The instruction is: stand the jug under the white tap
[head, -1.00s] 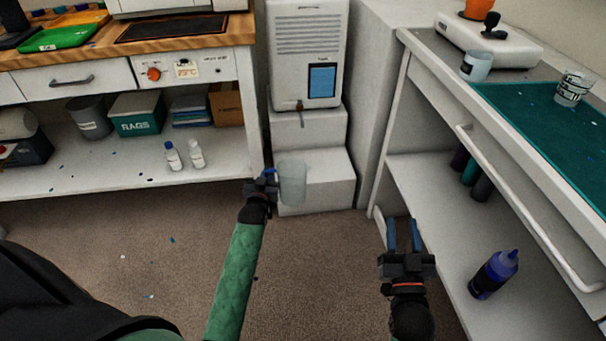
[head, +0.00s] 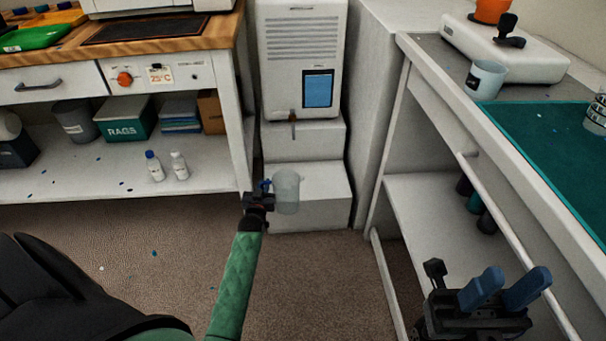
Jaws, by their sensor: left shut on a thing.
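The jug (head: 286,193) is a clear, pale, empty-looking beaker, held upright by my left gripper (head: 265,190), which is shut on its left side. The jug is in front of the lower white step (head: 325,190), overlapping its left part in the view; I cannot tell whether it touches it. The tap (head: 293,122) is a small brownish spout under the white dispenser (head: 302,60), above and behind the jug. The tap looks brown, not white. My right gripper (head: 505,290) is at the lower right, open and empty, with blue fingers apart.
A wooden-topped bench (head: 150,45) with a lower shelf (head: 100,180) stands left. Two small bottles (head: 179,166) stand on that shelf. A right bench with a teal mat (head: 550,140) and rail (head: 510,226) is close to my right gripper. Floor before the steps is clear.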

